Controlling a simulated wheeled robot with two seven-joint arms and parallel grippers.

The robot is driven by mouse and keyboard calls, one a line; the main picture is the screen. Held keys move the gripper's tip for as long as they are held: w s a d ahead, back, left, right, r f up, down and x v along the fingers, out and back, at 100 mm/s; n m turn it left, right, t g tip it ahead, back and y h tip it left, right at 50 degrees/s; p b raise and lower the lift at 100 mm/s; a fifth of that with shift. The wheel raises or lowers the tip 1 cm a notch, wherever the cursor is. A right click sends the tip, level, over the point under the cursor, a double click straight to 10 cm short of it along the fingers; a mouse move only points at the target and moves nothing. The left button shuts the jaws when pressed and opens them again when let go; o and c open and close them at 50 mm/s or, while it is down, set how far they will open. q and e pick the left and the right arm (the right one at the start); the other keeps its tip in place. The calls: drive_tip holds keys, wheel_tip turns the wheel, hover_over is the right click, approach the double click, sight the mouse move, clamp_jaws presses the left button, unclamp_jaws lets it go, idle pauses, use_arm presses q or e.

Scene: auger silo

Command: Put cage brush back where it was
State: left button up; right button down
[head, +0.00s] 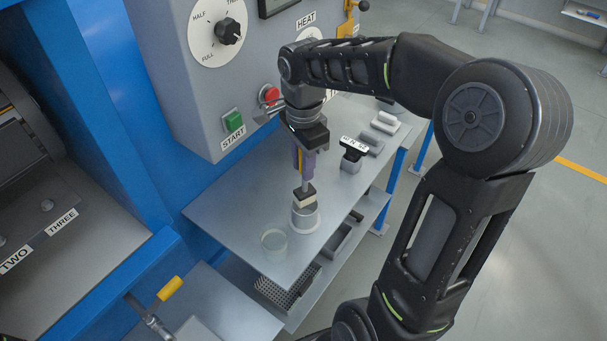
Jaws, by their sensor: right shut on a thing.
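My right gripper (308,158) points down over the metal shelf (225,205) and is shut on the upright handle of what looks like the cage brush (304,190). The brush has a dark block with a pale band under it at its lower end. That end is right above a round grey cup (305,217) on the shelf. I cannot tell whether the brush touches the cup or sits in it. My left gripper is not in view.
A clear round dish (274,241) stands left of the cup. A labelled black-topped piece (353,154) and grey blocks (384,123) are toward the shelf's far right end. The grey control panel (190,90) with a green button (233,121) rises behind. A lower shelf holds a perforated tray (285,293).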

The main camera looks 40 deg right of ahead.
sight(303, 191)
drive_tip(key=shift+f, duration=1.85)
drive_tip(key=shift+f+b, duration=0.35)
drive_tip(key=shift+f, duration=0.3)
drive_tip(key=c, duration=1.2)
unclamp_jaws()
